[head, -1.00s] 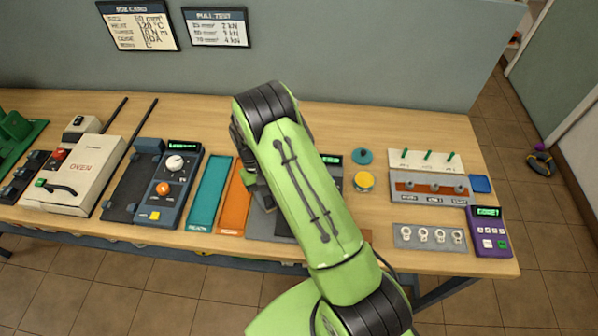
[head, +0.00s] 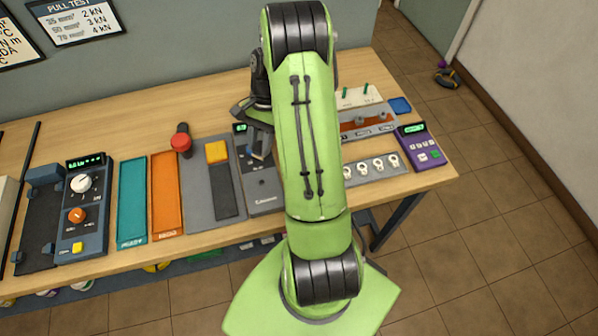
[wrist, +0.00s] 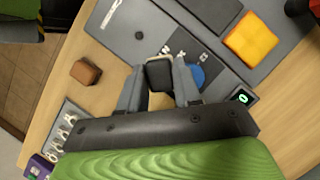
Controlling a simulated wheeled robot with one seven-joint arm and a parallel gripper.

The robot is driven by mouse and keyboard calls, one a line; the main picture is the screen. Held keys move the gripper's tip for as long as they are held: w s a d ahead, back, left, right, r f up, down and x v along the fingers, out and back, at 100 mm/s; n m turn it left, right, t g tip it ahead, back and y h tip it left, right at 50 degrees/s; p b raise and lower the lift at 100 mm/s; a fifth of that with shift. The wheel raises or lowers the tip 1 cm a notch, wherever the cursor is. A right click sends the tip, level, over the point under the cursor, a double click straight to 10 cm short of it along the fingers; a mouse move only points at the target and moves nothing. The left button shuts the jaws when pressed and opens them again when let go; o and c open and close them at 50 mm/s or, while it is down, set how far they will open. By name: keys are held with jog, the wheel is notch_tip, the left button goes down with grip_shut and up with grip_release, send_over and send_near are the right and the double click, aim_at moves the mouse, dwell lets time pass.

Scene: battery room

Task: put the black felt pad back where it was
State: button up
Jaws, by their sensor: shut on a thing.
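My gripper (wrist: 159,88) is shut on a small dark block, the black felt pad (wrist: 159,74), which has a pale edge in the wrist view. The gripper is over the grey tester (wrist: 140,38) with the small green display. In the head view my gripper (head: 261,152) is low over the same tester (head: 262,190), partly hidden by my arm. I cannot tell whether the pad touches the surface under it. A blue round part (wrist: 197,75) shows just beside the right finger.
Left of the tester is a grey plate (head: 198,196) with an orange-yellow block (head: 216,152) and a dark strip (head: 223,191). A red-topped knob (head: 181,141) stands behind. A brown block (wrist: 86,71) lies on bare wood. A plate of rings (head: 377,168) is at right.

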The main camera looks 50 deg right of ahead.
jog(key=s+d+r+m+t+b, duration=0.2)
jog(key=s+d+m+t+b, duration=0.15)
jog(key=s+d+m, duration=0.45)
jog(key=shift+m+h, duration=0.3)
jog(key=shift+m, duration=0.5)
jog(key=f, duration=0.3)
jog(key=f+b, duration=0.1)
jog(key=f, duration=0.2)
jog(key=a+f+b, duration=0.1)
jog(key=f, duration=0.2)
jog(key=shift+s+a+f, duration=0.1)
jog(key=shift+s+f, duration=0.05)
jog(key=shift+f, duration=0.25)
jog(key=o, duration=0.5)
jog(key=shift+f, duration=0.1)
jog(key=o, duration=0.4)
jog(key=shift+o, duration=0.2)
